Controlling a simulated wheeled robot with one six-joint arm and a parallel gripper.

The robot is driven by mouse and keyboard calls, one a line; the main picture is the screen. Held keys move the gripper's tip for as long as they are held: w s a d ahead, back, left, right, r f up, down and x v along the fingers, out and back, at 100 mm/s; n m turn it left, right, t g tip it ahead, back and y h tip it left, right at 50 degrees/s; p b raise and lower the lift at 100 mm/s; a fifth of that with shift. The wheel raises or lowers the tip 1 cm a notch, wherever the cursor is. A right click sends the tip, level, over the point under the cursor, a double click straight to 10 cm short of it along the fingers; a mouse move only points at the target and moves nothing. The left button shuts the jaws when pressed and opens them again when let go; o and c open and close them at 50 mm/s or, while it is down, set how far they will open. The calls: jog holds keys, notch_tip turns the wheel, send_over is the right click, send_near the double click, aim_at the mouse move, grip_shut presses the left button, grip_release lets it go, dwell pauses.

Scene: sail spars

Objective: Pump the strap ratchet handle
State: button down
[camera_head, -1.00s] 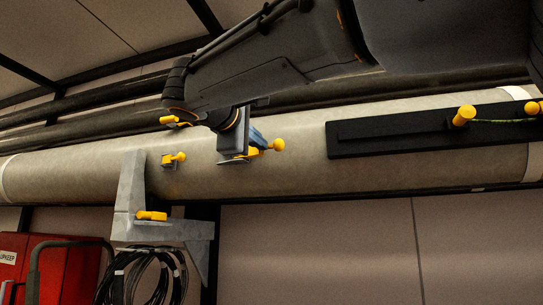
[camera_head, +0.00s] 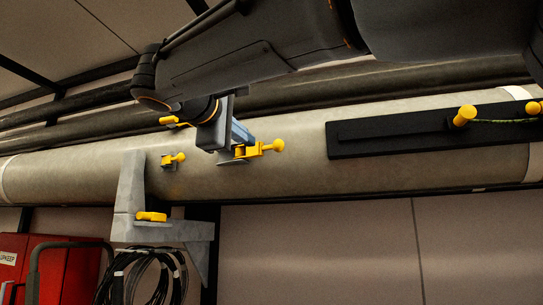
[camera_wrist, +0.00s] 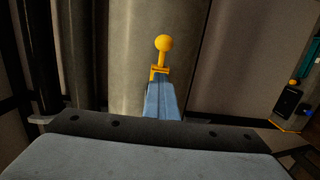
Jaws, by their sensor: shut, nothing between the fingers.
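A yellow lever with a round ball knob (camera_head: 277,145) sticks out to the right from a small mount on the thick beige spar. I take it as the ratchet handle. My gripper (camera_head: 246,138) is just left of and above it, with its blue fingers shut and empty. In the wrist view, the shut fingers (camera_wrist: 161,82) point at the base of the yellow lever (camera_wrist: 162,60), with the knob beyond them. I cannot tell whether the fingertips touch the lever. The strap is not clearly visible.
Other yellow fittings sit left on the spar (camera_head: 70,172), at its top edge and on a grey bracket (camera_head: 131,190). A black plate (camera_head: 400,135) with yellow knobs is at right. Coiled black cable (camera_head: 150,275) and a red case (camera_head: 60,255) are below.

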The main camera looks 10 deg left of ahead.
jog(key=shift+s, duration=0.1)
jog(key=shift+s+a+p, duration=0.15)
jog(key=shift+s+a, duration=0.45)
jog(key=shift+s, duration=0.4)
jog(key=shift+s+a+p, duration=0.15)
jog(key=shift+s+a, duration=0.45)
jog(key=shift+s, duration=0.35)
jog(key=shift+s, duration=0.1)
jog(key=shift+s+a+p, duration=0.15)
jog(key=shift+s+a, duration=0.25)
jog(key=shift+s, duration=0.25)
jog(key=shift+s+a+p, duration=0.2)
jog(key=shift+s+a, duration=0.2)
jog(key=shift+s, duration=0.3)
jog(key=shift+s+a+p, duration=0.15)
jog(key=shift+s+a, duration=0.25)
jog(key=shift+s, duration=0.25)
jog(key=s+a, duration=0.1)
jog(key=s, duration=0.1)
jog(key=s+a+p, duration=0.1)
jog(key=s, duration=0.1)
jog(key=shift+a, duration=0.2)
jog(key=shift+s, duration=0.15)
